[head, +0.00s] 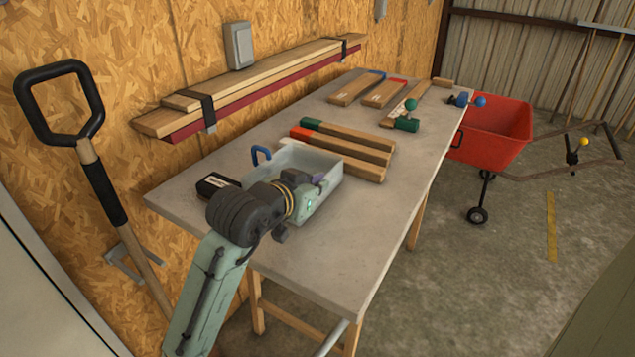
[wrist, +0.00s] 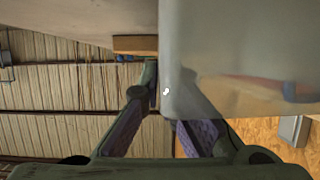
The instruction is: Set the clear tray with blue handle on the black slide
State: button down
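The clear tray (head: 326,164) with its blue handle (head: 258,155) is at the near part of the table, its handle at the far left side. My gripper (head: 317,180) is at the tray's near right side, with a purple finger showing at the wall. In the wrist view the translucent tray (wrist: 235,70) fills the upper right. My gripper's fingers (wrist: 160,95) converge on its wall, and the tray hides the right fingertip. I cannot tell whether the tray is lifted. The black slide (head: 212,185) lies left of the tray, partly hidden by my arm.
Wooden bars with green and red ends (head: 345,148) lie close behind the tray. More wooden pieces (head: 357,88) and a green-knobbed tool (head: 408,121) are farther back. The table's (head: 385,220) right side is clear. A red cart (head: 497,128) stands beyond it.

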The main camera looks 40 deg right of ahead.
jog(key=shift+f, duration=0.2)
jog(key=c, duration=1.8)
grip_release()
jog(key=shift+r, duration=0.1)
jog(key=shift+a+r, duration=0.1)
jog(key=shift+r, duration=0.1)
jog(key=b+v, duration=0.2)
jog(key=v, duration=1)
